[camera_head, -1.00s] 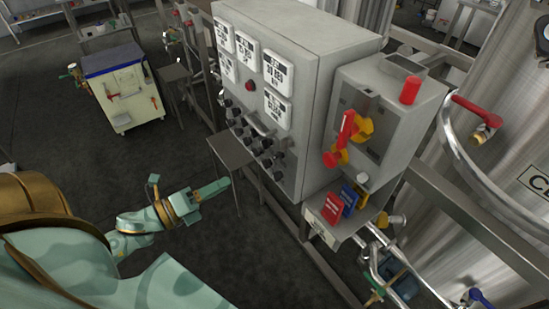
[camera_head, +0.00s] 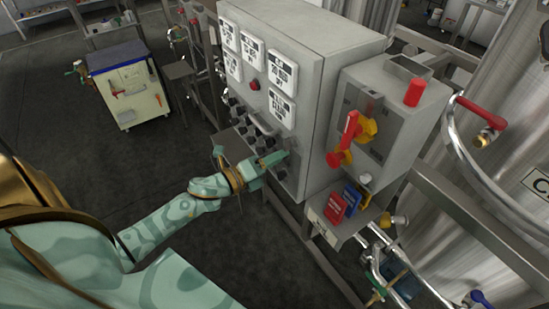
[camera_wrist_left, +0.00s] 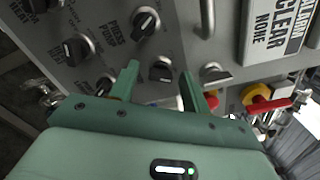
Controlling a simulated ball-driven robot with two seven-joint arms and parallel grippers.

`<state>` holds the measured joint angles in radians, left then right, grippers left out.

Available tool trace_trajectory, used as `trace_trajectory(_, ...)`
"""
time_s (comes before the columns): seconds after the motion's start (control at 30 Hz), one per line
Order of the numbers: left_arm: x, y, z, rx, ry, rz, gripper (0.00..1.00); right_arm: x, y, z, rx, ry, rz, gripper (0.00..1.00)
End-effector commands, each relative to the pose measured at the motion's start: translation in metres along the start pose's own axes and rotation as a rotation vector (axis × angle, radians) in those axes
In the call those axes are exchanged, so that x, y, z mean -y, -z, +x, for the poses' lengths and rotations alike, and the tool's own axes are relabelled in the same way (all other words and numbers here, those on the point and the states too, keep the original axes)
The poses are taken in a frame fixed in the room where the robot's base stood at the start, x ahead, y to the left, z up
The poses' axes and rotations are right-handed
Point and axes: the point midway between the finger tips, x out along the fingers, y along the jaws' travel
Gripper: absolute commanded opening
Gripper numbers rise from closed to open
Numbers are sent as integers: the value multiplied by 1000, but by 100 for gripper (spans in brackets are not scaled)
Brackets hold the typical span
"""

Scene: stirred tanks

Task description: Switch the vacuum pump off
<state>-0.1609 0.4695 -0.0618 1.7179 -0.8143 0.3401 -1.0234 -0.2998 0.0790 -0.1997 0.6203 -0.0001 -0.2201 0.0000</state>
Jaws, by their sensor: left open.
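The grey control cabinet (camera_head: 316,70) stands in the middle of the head view with several black rotary knobs low on its front. In the left wrist view one black knob (camera_wrist_left: 160,71) shows between my fingers, with other knobs (camera_wrist_left: 145,23) (camera_wrist_left: 77,50) around it. The small labels are only partly legible, so I cannot tell which knob is the vacuum pump's. My left gripper (camera_head: 276,158) is open, close in front of the panel's lower right; its two fingers (camera_wrist_left: 160,69) point at the panel. Contact with a knob cannot be told. My right gripper is not in view.
A grey box with a red and yellow switch (camera_head: 348,138) adjoins the cabinet. A steel tank (camera_head: 490,120) stands right. A white cart (camera_head: 128,87) stands back left. The floor left of the cabinet is mostly clear.

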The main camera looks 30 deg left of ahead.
Motion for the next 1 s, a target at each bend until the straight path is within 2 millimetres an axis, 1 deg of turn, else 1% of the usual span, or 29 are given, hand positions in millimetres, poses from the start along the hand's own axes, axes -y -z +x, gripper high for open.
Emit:
trace_trajectory(0.07,0,0,0,0,0,0,47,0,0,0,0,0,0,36)
trace_trajectory(0.1,0,0,0,0,0,-1,36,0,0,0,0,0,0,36)
trace_trajectory(0.17,0,0,0,0,0,-1,19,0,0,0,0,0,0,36)
trace_trajectory(0.2,0,0,0,0,0,0,8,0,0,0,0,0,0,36)
trace_trajectory(0.23,0,0,0,0,0,-1,2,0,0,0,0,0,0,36)
trace_trajectory(0.47,0,0,0,0,0,-9,3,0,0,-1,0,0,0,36)
trace_trajectory(0.67,1,-1,0,1,0,-69,3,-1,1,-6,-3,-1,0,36)
trace_trajectory(0.87,2,-1,0,1,0,-200,3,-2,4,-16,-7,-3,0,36)
trace_trajectory(1.0,3,-2,0,0,0,-327,3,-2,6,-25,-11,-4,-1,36)
